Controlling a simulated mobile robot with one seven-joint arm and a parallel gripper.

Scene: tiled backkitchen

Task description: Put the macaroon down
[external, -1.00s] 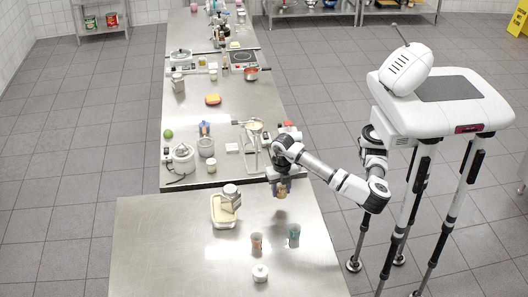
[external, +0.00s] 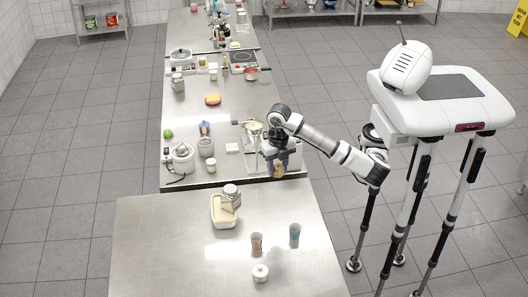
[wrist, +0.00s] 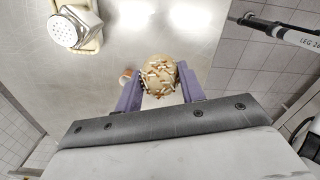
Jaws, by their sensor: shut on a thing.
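The macaroon (wrist: 159,75) is a round tan piece with pale and brown sprinkles on top. My gripper (wrist: 159,88) is shut on it, with a purple finger on each side. In the external view my gripper (external: 279,168) points down near the gap between the two steel tables, with the macaroon (external: 278,171) small and partly hidden between its fingers. It appears held above the surface; the exact height is hard to tell.
The near steel table (external: 170,245) holds a cream tub (external: 222,215) with a shaker (external: 231,192) over it, an orange cup (external: 257,243), a teal cup (external: 294,235) and a white lidded pot (external: 260,272). Its left part is bare. The far counter (external: 240,110) is crowded.

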